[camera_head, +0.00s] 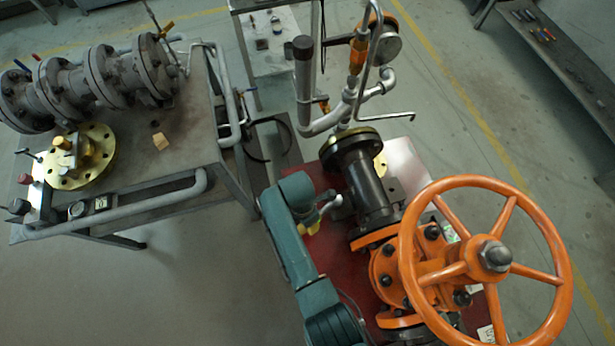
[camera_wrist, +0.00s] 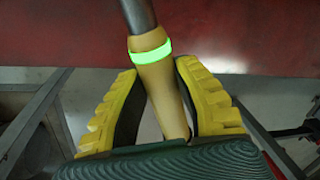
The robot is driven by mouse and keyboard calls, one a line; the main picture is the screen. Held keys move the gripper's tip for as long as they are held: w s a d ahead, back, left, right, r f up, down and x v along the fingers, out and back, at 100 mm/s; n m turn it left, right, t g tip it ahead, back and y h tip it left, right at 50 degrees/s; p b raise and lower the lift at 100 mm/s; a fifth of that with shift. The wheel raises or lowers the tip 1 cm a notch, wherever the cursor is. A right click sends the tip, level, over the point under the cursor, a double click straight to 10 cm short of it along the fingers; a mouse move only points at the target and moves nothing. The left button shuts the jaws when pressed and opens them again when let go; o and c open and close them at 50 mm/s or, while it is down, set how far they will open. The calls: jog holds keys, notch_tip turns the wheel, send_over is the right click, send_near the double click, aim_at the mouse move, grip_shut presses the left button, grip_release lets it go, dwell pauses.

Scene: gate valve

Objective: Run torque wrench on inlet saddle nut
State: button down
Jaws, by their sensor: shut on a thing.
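My gripper (camera_wrist: 157,76) is shut on the torque wrench (camera_wrist: 160,80), with its ridged yellow fingers on both sides of the tan handle. The handle has a glowing green ring near the front, and a grey metal shaft (camera_wrist: 138,14) runs out of the top of the wrist view. The wrench's far end is out of that view. I cannot make out the inlet saddle nut in either view.
The orange gate valve (camera_head: 395,270) with its large handwheel (camera_head: 493,257) stands at the right, close to my arm. A red surface (camera_wrist: 220,35) lies under the pipe. Grey pipework rises behind. A workbench (camera_head: 190,135) with flanged pipe parts is at the left.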

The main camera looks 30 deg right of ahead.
jog(key=shift+w+f+b, duration=0.1)
jog(key=shift+f+b, duration=0.7)
jog(key=shift+f, duration=1)
dwell(1.4)
jog(key=shift+r+p, duration=0.3)
jog(key=shift+p, duration=0.35)
dwell(0.9)
jog(key=shift+r+p, duration=2.1)
jog(key=shift+p, duration=0.05)
